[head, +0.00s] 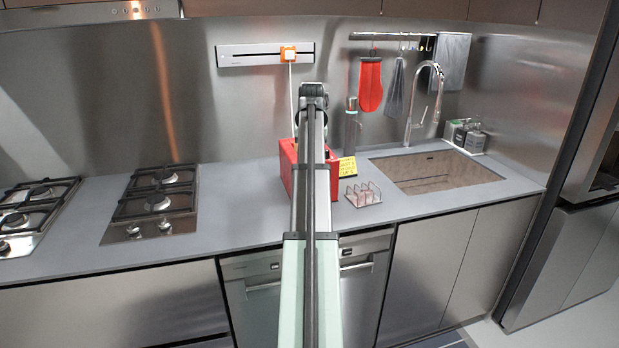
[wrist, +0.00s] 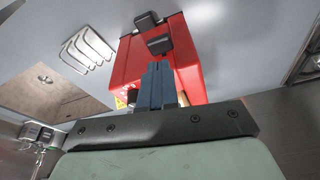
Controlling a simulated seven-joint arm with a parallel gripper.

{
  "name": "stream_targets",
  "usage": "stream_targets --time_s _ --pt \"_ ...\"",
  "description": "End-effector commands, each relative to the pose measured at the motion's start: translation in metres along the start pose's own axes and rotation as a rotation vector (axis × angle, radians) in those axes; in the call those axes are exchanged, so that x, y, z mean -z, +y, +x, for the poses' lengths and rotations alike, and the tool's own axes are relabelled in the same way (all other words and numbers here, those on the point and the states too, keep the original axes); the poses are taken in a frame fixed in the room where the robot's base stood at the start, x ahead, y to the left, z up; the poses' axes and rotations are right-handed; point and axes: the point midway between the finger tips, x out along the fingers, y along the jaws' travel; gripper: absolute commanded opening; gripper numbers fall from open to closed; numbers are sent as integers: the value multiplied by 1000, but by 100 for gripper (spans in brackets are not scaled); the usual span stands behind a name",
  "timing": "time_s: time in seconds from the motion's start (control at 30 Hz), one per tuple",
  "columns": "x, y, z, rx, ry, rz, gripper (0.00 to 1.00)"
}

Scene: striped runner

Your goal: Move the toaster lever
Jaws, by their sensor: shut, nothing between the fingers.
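The red toaster (head: 288,166) stands on the counter in the head view. My arm crosses in front of its middle, hiding part of it. In the wrist view the toaster (wrist: 186,60) fills the upper middle, with two black parts on it. The nearer black part (wrist: 158,45) looks like the lever, though I cannot be sure. The farther black part (wrist: 147,20) is near the top edge. My gripper (wrist: 157,70) is shut and empty, its blue fingers over the toaster and their tips just below the nearer black part. I cannot tell if they touch.
A wire rack (head: 363,194) stands in front right of the toaster, with a yellow note (head: 347,166) beside the toaster. A dark bottle (head: 352,125) stands behind. The sink (head: 430,170) is right; hobs (head: 155,203) are left. Counter left of the toaster is clear.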

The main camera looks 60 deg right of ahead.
Motion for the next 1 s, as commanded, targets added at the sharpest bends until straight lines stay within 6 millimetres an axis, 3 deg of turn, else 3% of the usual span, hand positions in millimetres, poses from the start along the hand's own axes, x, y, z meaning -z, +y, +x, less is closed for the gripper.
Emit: stream_targets --time_s 0.6,1.0 --pt "0 0 58 0 0 0 0" --pt "0 0 64 0 1 0 0"
